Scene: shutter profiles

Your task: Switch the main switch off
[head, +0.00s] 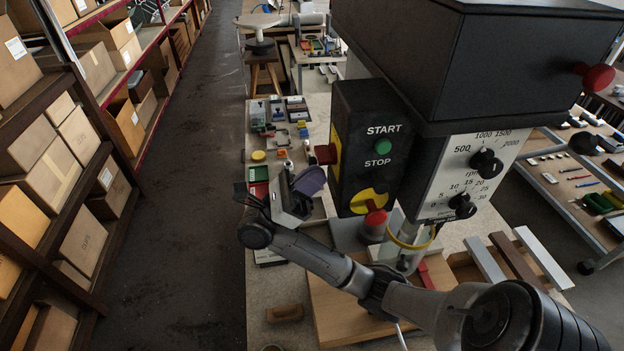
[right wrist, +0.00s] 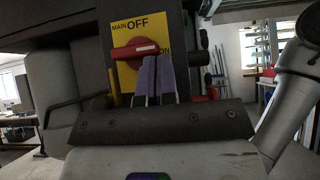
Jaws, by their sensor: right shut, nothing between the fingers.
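The main switch (right wrist: 138,48) has a red handle on a yellow plate (right wrist: 126,30) marked MAIN, OFF at the top and ON at the right. The handle lies nearly level, its white mark on the right half by ON. In the head view the switch (head: 326,154) sticks out from the left side of the black START/STOP box (head: 380,125). My right gripper (head: 312,180) has purple fingers, shut and empty, just below the switch. In the right wrist view the fingertips (right wrist: 155,66) overlap the handle's lower right; I cannot tell whether they touch it. My left gripper is out of view.
The black machine head (head: 530,60) with speed dials overhangs at the right. Small parts and trays crowd the bench behind my gripper. Shelves of cardboard boxes (head: 75,150) line the left, past a clear aisle (head: 190,200).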

